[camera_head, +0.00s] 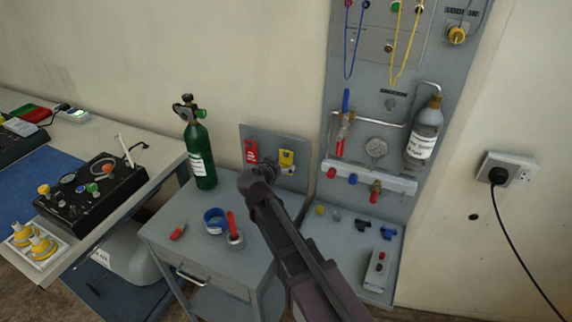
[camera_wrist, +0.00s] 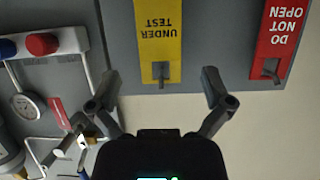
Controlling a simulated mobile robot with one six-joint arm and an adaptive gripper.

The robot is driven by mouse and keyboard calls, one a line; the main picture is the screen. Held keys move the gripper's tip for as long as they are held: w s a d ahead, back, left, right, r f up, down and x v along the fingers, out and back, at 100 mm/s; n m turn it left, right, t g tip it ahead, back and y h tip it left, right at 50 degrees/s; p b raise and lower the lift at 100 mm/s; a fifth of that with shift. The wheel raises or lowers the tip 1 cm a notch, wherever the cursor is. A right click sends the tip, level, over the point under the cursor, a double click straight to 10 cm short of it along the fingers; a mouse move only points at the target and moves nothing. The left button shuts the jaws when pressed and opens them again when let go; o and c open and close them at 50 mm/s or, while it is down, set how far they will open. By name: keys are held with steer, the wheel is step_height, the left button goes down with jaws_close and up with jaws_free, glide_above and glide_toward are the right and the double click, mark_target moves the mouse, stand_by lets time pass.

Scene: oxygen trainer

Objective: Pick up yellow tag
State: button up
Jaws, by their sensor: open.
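The yellow tag (camera_head: 286,158) hangs on a grey upright board behind the small grey cart. In the wrist view the yellow tag (camera_wrist: 160,40) reads "UNDER TEST" upside down and hangs by a hook near its end. My gripper (camera_wrist: 162,92) is open and empty, its two fingers spread on either side of the tag's hook end. The fingertips look short of the tag, not touching it. In the head view my gripper is mostly hidden by my arm, just in front of the board.
A red "DO NOT OPEN" tag (camera_wrist: 278,40) hangs beside the yellow one. A green cylinder (camera_head: 200,155) stands at the cart's back left. A blue-rimmed cup (camera_head: 215,221) and a small pot (camera_head: 235,240) sit on the cart (camera_head: 185,255). A gauge panel (camera_head: 350,105) stands to the right.

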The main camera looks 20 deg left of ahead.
mark_target(286, 160)
steer(key=shift+b+x, duration=0.8)
steer(key=shift+x, duration=1.7)
steer(key=shift+c, duration=0.2)
steer(key=c, duration=0.8)
